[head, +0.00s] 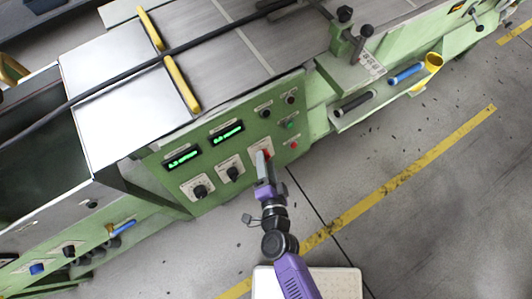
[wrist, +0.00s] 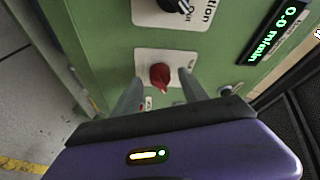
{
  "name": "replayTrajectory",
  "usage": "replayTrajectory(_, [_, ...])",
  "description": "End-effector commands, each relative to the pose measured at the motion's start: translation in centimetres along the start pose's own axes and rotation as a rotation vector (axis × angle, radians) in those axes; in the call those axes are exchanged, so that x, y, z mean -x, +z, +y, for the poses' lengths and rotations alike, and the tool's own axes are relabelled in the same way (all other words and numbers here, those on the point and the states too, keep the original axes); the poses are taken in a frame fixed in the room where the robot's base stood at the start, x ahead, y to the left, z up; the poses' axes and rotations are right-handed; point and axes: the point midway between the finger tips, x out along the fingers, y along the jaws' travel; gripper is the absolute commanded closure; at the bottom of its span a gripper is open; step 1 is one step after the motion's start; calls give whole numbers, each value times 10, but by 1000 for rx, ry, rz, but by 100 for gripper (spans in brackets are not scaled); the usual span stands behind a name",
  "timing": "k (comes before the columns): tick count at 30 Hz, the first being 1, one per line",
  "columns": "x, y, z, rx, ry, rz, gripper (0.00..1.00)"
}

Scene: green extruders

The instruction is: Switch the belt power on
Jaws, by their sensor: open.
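The green control panel (head: 232,158) shows in the head view, with two lit green displays and several knobs. A red rotary knob (wrist: 160,76) on a white plate sits on the panel in the wrist view. In the head view a bit of red (head: 268,154) shows beside my fingertips. My gripper (head: 263,158) is at the panel's lower right part. In the wrist view its open fingers (wrist: 161,80) stand to the left and right of the red knob. I cannot tell whether they touch it. The lettering on the knob's plate is mostly hidden.
A black knob (wrist: 175,5) is close to the red one in the wrist view. A small red button (head: 293,146) and a green button (head: 290,125) are on the panel's right. A tray (head: 385,92) with tools juts out further right.

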Motion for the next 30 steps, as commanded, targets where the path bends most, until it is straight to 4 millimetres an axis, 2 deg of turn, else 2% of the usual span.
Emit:
replayTrajectory(9, [46,2,2,-2,2,-2,49])
replayTrajectory(15, [68,1,1,-1,2,-1,49])
replayTrajectory(20, [74,0,1,-1,1,0,49])
replayTrajectory(30, [74,0,0,0,1,0,49])
